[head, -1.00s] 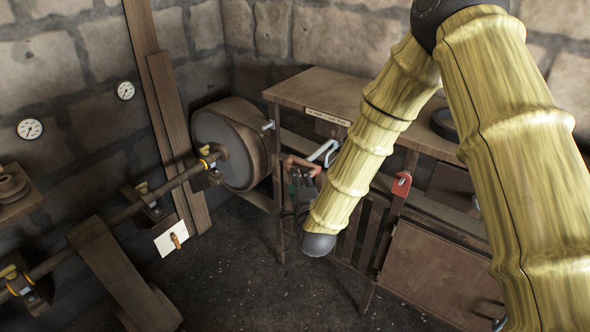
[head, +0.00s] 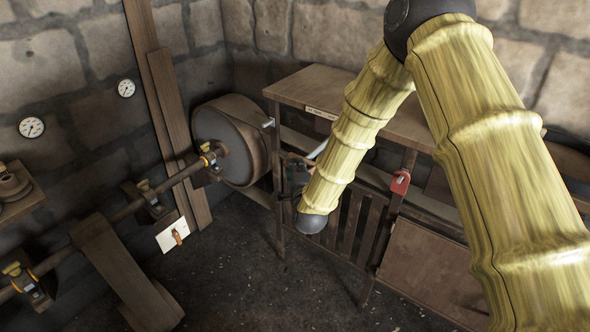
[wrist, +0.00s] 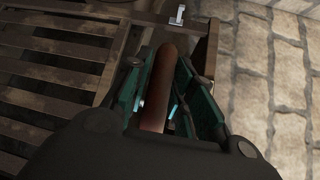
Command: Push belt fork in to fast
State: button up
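A reddish-brown rounded handle (wrist: 160,88), which I take to be the belt fork's, lies lengthwise between the fingers of my gripper (wrist: 168,82) in the wrist view. A green-sided finger is on each side of it, close to it. I cannot tell whether both pads touch it. In the head view my gripper (head: 296,176) is small and dark at the left end of the wooden bench, mostly behind my yellow arm. The fork's far parts and any fast or loose marking on it are hidden or too small to read.
A large drum pulley (head: 238,142) on a long shaft stands left of the wooden bench (head: 350,98). A grey metal bracket (wrist: 178,16) sits beyond my fingertips in the wrist view. A red tag (head: 400,182) is on the bench's right post. The floor in front is clear.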

grip_shut()
jog(key=shift+w, duration=0.1)
jog(key=w+d+b, duration=0.3)
jog(key=w+d, duration=0.2)
jog(key=w, duration=0.2)
jog(key=shift+w+d+r, duration=0.15)
jog(key=shift+w+d, duration=0.25)
jog(key=o, duration=0.6)
grip_release()
jog(key=shift+w+d, duration=0.1)
jog(key=shift+w, duration=0.05)
